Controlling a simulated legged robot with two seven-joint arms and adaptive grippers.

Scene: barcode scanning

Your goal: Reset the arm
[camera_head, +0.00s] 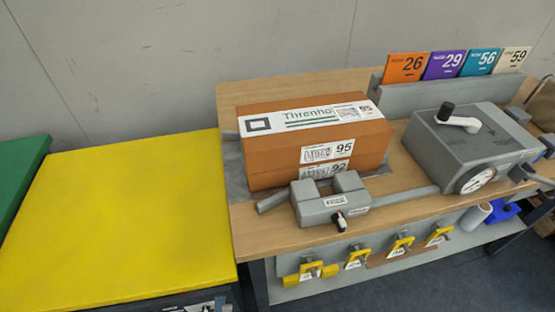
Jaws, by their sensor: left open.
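My left gripper (212,306) only just shows at the bottom edge of the head view, in front of the yellow surface's near right corner. Its jaws are open, and most of it is cut off by the frame. It is apart from the brown box (285,170), which rests on the wooden table (275,238). The box has a white label on top and barcode labels marked 95 and 92 on its front. My right gripper is not in view.
A grey clamp block (328,204) stands in front of the box. A grey machine (470,145) with a crank and dial is at the right. Numbered cards stand in a grey rack (405,97). A yellow surface (120,220) at the left is clear. Yellow clamps (400,245) hang below the table front.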

